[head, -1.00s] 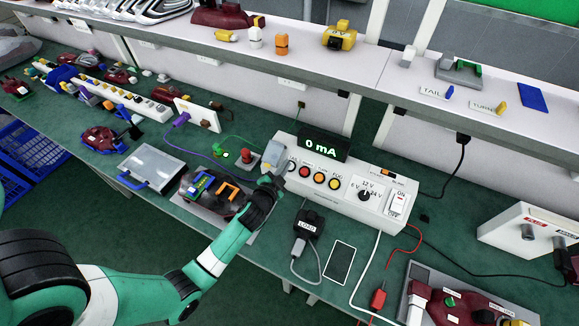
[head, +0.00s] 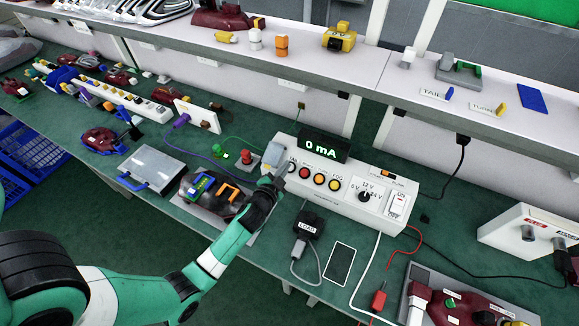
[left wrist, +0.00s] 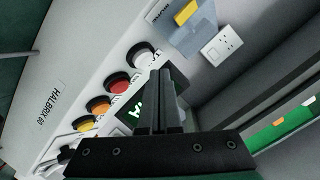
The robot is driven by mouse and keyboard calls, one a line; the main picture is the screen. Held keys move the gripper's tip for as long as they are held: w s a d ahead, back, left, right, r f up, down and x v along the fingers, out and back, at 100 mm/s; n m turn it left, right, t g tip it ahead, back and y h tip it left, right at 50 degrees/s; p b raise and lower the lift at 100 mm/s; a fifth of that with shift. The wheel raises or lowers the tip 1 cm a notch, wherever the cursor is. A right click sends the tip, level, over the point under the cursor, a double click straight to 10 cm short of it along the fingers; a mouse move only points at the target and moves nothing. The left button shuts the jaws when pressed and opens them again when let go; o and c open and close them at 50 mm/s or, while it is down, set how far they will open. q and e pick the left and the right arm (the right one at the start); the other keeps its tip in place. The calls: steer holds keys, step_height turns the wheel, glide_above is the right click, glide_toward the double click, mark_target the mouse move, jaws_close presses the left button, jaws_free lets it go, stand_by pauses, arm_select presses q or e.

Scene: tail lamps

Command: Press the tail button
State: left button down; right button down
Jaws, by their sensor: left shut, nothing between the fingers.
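The white control box (head: 335,212) stands on the green bench, with a row of round buttons and a display (head: 323,144) reading 0 mA. The white button (left wrist: 141,55) at the row's left end in the head view has a label starting with T. It is partly covered there. My left gripper (head: 281,178) is shut and empty at that end of the box. In the left wrist view its fingertips (left wrist: 158,78) appear just beside the white button. I cannot tell whether they touch it.
Red (head: 304,172), orange (head: 319,178) and yellow (head: 335,184) buttons sit beside it, then a voltage dial (head: 364,197) and a power switch (head: 398,206). A LOAD unit (head: 308,225) stands in front of the box.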

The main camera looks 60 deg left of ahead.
arm_select(q)
steer(key=shift+f, duration=0.1)
stand_by(0.7)
steer(key=shift+w+a+f+b, duration=0.15)
steer(key=shift+f+b, duration=0.1)
steer(key=shift+b, duration=0.2)
steer(key=shift+w+a+f+b, duration=0.1)
steer(key=shift+w+f+b, duration=0.1)
steer(key=shift+f+b, duration=0.25)
stand_by(0.5)
stand_by(0.3)
steer(key=shift+s+d+r+p, duration=0.15)
steer(key=shift+s+r+p, duration=0.05)
steer(key=shift+r+p, duration=0.2)
steer(key=shift+s+d+r+p, duration=0.1)
steer(key=shift+s+r+p, duration=0.05)
steer(key=shift+r+p, duration=0.25)
steer(key=r+p, duration=0.1)
steer(key=s+d+r+p, duration=0.1)
steer(key=r+p, duration=0.1)
steer(key=s+r+p, duration=0.1)
steer(key=shift+d+r, duration=0.2)
steer(key=shift+d, duration=0.05)
